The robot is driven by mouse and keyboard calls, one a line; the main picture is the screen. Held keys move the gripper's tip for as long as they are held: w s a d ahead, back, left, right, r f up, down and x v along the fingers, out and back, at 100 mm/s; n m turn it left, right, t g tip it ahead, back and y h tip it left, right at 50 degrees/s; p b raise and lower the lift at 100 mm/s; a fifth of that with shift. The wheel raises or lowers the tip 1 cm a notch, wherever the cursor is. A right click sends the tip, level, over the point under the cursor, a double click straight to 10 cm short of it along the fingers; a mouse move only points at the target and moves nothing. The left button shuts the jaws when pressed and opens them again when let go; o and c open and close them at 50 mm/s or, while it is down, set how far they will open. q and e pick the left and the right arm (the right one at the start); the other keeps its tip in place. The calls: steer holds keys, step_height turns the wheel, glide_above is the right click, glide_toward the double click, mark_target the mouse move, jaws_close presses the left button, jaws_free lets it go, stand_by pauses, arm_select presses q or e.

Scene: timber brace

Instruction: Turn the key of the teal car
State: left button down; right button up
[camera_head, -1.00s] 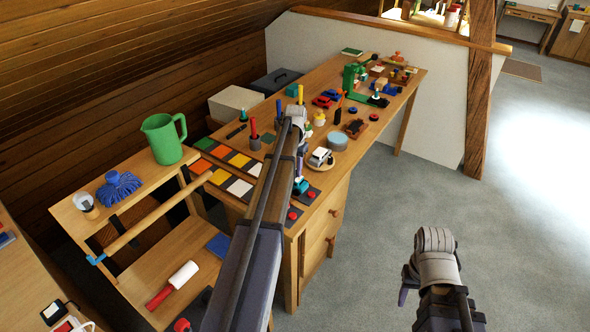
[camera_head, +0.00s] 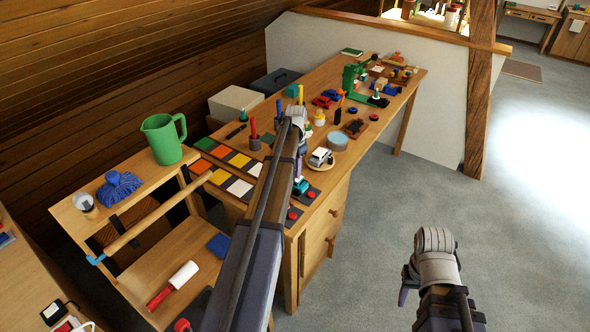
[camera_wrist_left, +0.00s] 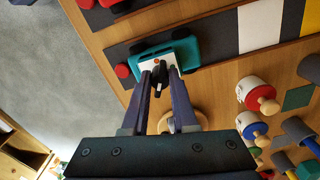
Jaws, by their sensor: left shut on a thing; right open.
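The key's exact turn angle is hard to tell. My right gripper (camera_head: 407,283) is open and empty, over the floor right of the bench.
A white car (camera_head: 320,157) stands on a round wooden plate close to the teal car. Red buttons (camera_head: 311,195) lie along the bench's front edge. Coloured squares (camera_head: 220,165) and several pegs crowd the bench. A green jug (camera_head: 163,138) stands on the side shelf. Floor at right is clear.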

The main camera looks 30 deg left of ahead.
arm_select(q)
steer(key=m, duration=0.4)
steer(key=shift+m, duration=0.3)
steer(key=m, duration=0.3)
steer(key=shift+m, duration=0.4)
steer(key=m, duration=0.4)
steer(key=shift+m, duration=2)
steer(key=c, duration=0.7)
jaws_free()
